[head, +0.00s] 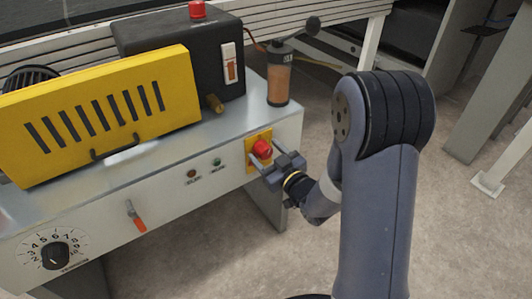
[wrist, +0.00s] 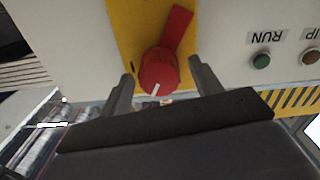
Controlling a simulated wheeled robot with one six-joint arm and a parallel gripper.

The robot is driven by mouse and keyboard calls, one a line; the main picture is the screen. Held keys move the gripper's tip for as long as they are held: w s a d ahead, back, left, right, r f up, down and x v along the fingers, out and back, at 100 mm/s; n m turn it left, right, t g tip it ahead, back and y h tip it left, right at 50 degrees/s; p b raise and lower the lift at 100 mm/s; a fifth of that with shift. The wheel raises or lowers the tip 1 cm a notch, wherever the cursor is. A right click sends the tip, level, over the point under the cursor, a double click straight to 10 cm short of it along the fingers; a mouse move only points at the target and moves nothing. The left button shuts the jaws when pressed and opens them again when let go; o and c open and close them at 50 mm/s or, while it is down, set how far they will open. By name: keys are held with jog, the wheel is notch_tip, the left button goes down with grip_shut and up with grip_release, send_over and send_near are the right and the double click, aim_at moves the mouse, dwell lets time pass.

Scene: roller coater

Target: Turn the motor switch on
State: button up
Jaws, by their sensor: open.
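A red rotary switch (head: 262,149) sits on a yellow plate (head: 251,161) at the right end of the machine's front panel; I take it as the motor switch, though no label for it is readable. In the wrist view the red knob (wrist: 158,72) has a long red handle slanting up to the right and a white mark on its rim. My gripper (head: 265,154) is in front of the switch, fingers pointing at the panel. Its open fingers (wrist: 161,76) stand on either side of the knob, with gaps visible; I see no contact.
Green and brown indicators (head: 216,161) (head: 191,173) are left of the switch. An orange-tipped lever (head: 136,215) and a numbered dial (head: 55,256) are farther left. A yellow slotted guard (head: 100,115), a black box (head: 185,50) and an amber cylinder (head: 279,80) stand on top.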

jog(key=shift+w+a, duration=0.15)
jog(key=shift+w, duration=0.1)
jog(key=shift+c, duration=0.5)
jog(key=c, duration=0.9)
jog(key=shift+m, duration=0.3)
jog(key=m+b, duration=0.1)
jog(key=m, duration=0.4)
jog(key=shift+m, duration=0.3)
jog(key=m, duration=0.6)
jog(key=shift+w, duration=0.1)
